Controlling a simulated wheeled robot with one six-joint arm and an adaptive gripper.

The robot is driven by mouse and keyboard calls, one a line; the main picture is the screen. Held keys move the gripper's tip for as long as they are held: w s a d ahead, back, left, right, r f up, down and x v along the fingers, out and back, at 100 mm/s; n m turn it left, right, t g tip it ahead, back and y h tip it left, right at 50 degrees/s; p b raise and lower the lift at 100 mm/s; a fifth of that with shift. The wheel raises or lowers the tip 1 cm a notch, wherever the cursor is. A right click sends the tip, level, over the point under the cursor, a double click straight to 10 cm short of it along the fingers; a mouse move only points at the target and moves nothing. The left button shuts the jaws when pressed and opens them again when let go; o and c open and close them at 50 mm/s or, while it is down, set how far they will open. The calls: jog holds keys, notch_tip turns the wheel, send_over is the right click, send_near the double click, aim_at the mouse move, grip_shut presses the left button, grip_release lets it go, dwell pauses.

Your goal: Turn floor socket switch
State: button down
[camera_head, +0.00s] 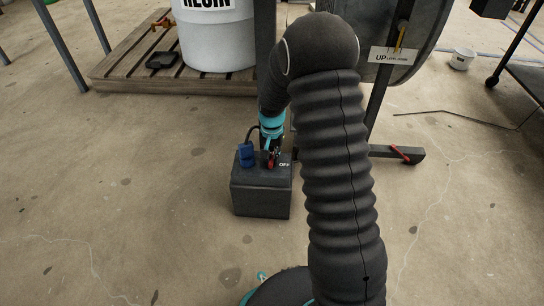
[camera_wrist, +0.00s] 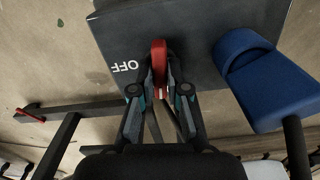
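The floor socket (camera_head: 260,197) is a dark grey box on the concrete floor, left of my arm in the head view. Its top face also shows in the wrist view (camera_wrist: 205,45). A red switch handle (camera_wrist: 159,60) stands on that face, beside a white "OFF" label (camera_wrist: 126,66). The red handle shows small in the head view (camera_head: 271,161). My gripper (camera_wrist: 160,68) reaches down from above, its two fingers closed in on either side of the red handle. The fingertips are dark and partly hidden against the box, but they appear to touch the handle.
A blue plug (camera_wrist: 262,80) with a dark cable sits in the box close beside the switch. A wooden pallet (camera_head: 125,68) with a white resin drum (camera_head: 215,40) stands behind. A dark stand foot with a red lever (camera_head: 400,153) is at right. Floor at left is free.

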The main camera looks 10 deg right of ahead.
aim_at(272, 158)
jog(key=shift+n, duration=0.8)
jog(key=c, duration=1.2)
grip_release()
jog(key=shift+o, duration=0.2)
jog(key=shift+r, duration=0.15)
notch_tip(272, 158, up, 12)
